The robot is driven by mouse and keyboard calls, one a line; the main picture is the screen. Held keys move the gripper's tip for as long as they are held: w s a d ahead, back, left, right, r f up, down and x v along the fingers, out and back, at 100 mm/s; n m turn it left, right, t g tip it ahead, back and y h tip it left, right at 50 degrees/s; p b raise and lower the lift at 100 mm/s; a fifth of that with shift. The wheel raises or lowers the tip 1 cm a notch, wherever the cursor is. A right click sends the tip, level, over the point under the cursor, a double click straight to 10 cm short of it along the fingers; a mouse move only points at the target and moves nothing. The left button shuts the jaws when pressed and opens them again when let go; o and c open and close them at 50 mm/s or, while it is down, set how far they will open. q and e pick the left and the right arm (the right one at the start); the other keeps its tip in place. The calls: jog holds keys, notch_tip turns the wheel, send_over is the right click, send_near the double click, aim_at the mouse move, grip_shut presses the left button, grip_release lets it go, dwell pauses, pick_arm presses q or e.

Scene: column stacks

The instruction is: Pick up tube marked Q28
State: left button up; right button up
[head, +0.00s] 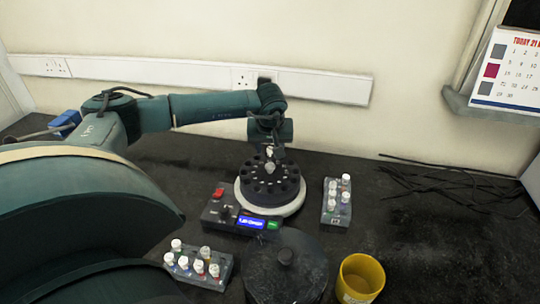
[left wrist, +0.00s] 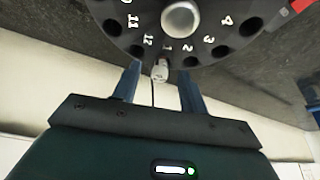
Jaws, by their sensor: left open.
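My left gripper (head: 269,152) is over the far part of the dark round rotor (head: 270,192). In the left wrist view its two fingers (left wrist: 160,78) are open, with a gap on each side of a pale-capped tube (left wrist: 160,71). This tube is at the edge of the rotor (left wrist: 205,42), by the number 1. I cannot read a mark on it, so I cannot tell whether it is Q28. Other capped tubes stand in the right rack (head: 329,217) and the front left rack (head: 221,281); their marks are too small to read. My right gripper is not in view.
The rotor sits on a pale round base with a control box (head: 213,214) in front. A dark round lid (head: 305,262) and a yellow cup (head: 360,279) stand nearer the front. Loose black cables (head: 440,185) lie at the right. A wall (head: 180,40) is behind.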

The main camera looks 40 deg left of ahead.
pick_arm(q)
jog(key=shift+c, duration=0.4)
grip_shut()
jog(key=shift+r, duration=0.1)
